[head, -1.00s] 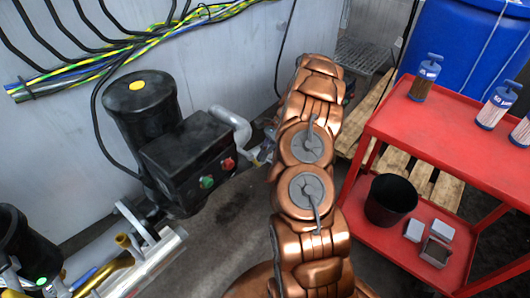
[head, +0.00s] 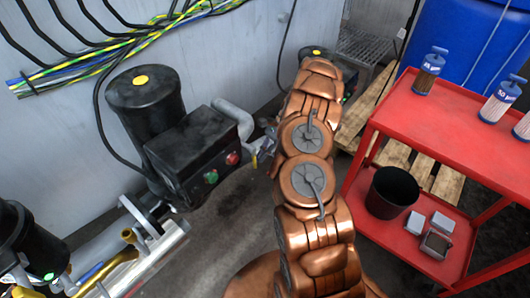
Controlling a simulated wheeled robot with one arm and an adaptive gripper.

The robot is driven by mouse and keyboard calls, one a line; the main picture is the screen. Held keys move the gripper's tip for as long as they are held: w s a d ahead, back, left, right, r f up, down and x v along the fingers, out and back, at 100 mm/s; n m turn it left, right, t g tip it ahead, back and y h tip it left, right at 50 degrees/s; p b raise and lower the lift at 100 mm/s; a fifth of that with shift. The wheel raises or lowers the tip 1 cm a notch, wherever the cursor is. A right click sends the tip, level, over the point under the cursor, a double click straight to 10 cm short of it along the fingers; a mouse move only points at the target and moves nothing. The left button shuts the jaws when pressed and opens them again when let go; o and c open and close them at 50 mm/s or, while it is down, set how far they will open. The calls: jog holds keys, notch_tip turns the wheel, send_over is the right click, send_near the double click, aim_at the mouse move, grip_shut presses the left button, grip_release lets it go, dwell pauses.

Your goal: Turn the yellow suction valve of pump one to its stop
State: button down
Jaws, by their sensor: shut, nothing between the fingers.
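A black pump (head: 150,110) with a yellow dot on its cap stands left of centre against the wall. A grey pipe (head: 236,118) bends from its right side down toward my copper arm. A small greyish part with a yellowish tint (head: 265,144) shows at the pipe's end, against the arm's left edge. It is too small and too covered to tell whether it is the yellow suction valve, or how far that valve is turned.
A control box (head: 197,155) with green and red buttons is on the pump. Another black pump (head: 30,240) and a gold pipe (head: 108,277) are at lower left. A red cart (head: 440,125) holding bottles and a black bin (head: 391,192) stands right. Wooden pallets lie behind.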

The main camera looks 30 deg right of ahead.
jog(key=shift+s+a+f, duration=0.1)
jog(key=shift+a+f, duration=0.05)
jog(key=shift+a, duration=0.05)
dwell(0.5)
